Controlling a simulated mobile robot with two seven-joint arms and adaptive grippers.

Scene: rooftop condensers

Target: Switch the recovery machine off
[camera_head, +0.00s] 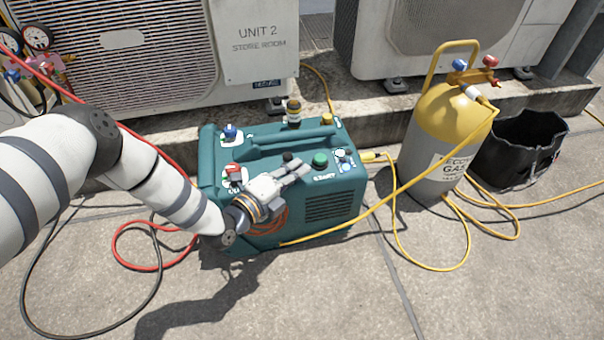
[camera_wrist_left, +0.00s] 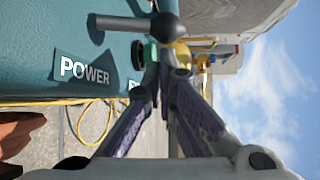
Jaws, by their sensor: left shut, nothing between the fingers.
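The recovery machine (camera_head: 335,205) is a teal box on the concrete, with knobs and ports on its top. My left gripper (camera_head: 302,168) reaches over its top from the left, fingers shut and empty. In the left wrist view, the shut fingertips (camera_wrist_left: 160,58) are close to a black ball-ended lever (camera_wrist_left: 166,27) beside the white POWER label (camera_wrist_left: 85,70); I cannot tell whether they touch it. The black ball also shows in the head view (camera_head: 287,157), just behind the fingers. A green button (camera_head: 320,159) lies to its right. My right gripper is out of view.
A yellow-topped gas cylinder (camera_head: 450,110) and a black bucket (camera_head: 520,150) stand to the right. A yellow hose (camera_head: 400,190) crosses the machine's front. Red and black hoses lie at left. Condenser units (camera_head: 150,55) stand behind on a concrete ledge.

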